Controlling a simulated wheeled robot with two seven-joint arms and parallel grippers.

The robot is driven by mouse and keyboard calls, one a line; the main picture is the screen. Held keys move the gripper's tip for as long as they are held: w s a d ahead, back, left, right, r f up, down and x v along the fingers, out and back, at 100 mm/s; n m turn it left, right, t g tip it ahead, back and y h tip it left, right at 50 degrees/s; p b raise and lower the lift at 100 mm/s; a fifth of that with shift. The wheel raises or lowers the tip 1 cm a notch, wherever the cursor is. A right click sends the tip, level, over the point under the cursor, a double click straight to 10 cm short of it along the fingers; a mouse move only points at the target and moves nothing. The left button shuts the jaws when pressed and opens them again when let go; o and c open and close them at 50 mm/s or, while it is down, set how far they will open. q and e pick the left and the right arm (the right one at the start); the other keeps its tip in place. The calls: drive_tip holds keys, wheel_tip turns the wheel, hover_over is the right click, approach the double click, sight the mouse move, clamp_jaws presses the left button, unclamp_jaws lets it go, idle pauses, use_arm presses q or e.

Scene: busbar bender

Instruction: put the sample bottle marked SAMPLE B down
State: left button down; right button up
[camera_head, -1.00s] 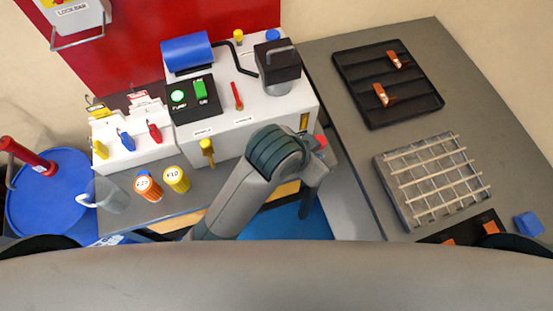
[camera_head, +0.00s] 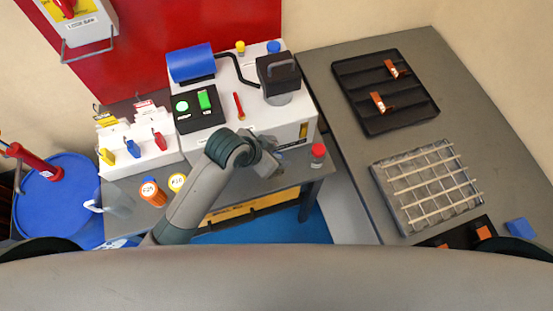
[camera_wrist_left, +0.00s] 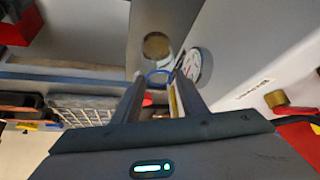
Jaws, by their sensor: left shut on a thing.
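My left gripper (camera_head: 272,167) is over the front part of the grey bench, in front of the white machine. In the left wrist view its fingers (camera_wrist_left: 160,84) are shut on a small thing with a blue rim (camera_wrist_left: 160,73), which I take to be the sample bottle. Its body is mostly hidden and no SAMPLE B label is readable. A red-capped bottle (camera_head: 318,155) stands upright near the bench's right front corner, apart from the gripper. My right gripper is not in view.
The white machine (camera_head: 235,135) stands right behind the gripper. The right table holds a black tray (camera_head: 365,112) and a wire rack (camera_head: 400,214).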

use_arm(q)
drive_tip(key=shift+f+p, duration=0.8)
drive_tip(key=shift+f, duration=1.2)
drive_tip(key=shift+f, duration=0.15)
drive_tip(key=c, duration=1.4)
unclamp_jaws()
drive_tip(key=shift+o, duration=0.2)
drive_tip(key=shift+r, duration=0.2)
drive_tip(key=b+v, duration=0.3)
drive_tip(key=v, duration=0.9)
